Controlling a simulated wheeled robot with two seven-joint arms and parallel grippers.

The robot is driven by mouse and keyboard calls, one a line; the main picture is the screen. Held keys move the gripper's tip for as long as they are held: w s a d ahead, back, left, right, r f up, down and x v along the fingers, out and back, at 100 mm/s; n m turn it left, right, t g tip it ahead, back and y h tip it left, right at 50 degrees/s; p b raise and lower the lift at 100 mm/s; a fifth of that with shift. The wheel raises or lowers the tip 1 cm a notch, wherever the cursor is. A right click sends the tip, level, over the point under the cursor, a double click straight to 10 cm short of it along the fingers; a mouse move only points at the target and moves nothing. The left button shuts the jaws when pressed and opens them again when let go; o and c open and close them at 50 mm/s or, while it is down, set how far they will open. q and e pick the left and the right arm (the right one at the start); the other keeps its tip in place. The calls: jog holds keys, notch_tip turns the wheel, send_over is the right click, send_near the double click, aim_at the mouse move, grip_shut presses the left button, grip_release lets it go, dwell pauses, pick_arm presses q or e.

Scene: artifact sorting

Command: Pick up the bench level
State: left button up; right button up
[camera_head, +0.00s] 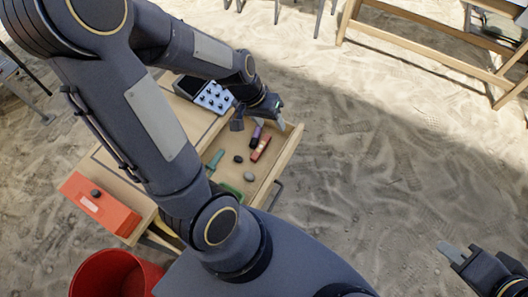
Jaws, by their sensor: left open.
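A red bar-shaped object (261,149) lies in the open drawer and looks like the bench level, though it is too small to be sure. A purple item (257,133) lies just beyond it, partly hidden by my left gripper. My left gripper (256,120) is open above the far part of the drawer, just beyond the red bar, and holds nothing that I can see. My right gripper (453,254) is over the sand at the lower right, far from the drawer; its jaw opening is unclear.
The wooden drawer (290,150) also holds a green tool (215,160), a green item (230,190) and small dark stones (249,177). A device with knobs (213,97) and an orange-red box (100,204) are on the table. A red bucket (115,274) stands at lower left.

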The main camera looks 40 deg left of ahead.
pick_arm(q)
notch_tip(320, 180, down, 11)
jog(key=w+a+g+y+b, duration=0.2)
jog(key=m+y+b, duration=0.1)
send_over(256, 154)
jog(key=shift+g, duration=0.3)
jog(key=f, duration=0.6)
jog(key=s+f, duration=0.1)
jog(key=f, duration=0.1)
jog(key=shift+d+f, duration=0.3)
jog(key=shift+f, duration=0.1)
jog(key=f, duration=0.2)
jog(key=f+b, duration=0.1)
jog(key=f, duration=0.1)
jog(key=w+f, duration=0.1)
jog(key=f, duration=0.1)
jog(key=shift+a+f+b, duration=0.15)
jog(key=shift+a+b, duration=0.15)
jog(key=shift+b, duration=0.05)
jog(key=shift+f, duration=0.55)
jog(key=c, duration=1.1)
pick_arm(e)
notch_tip(256, 154, down, 6)
jog(key=shift+s+d+r, duration=0.1)
pick_arm(q)
jog(key=shift+o, duration=0.2)
jog(key=shift+r, duration=0.1)
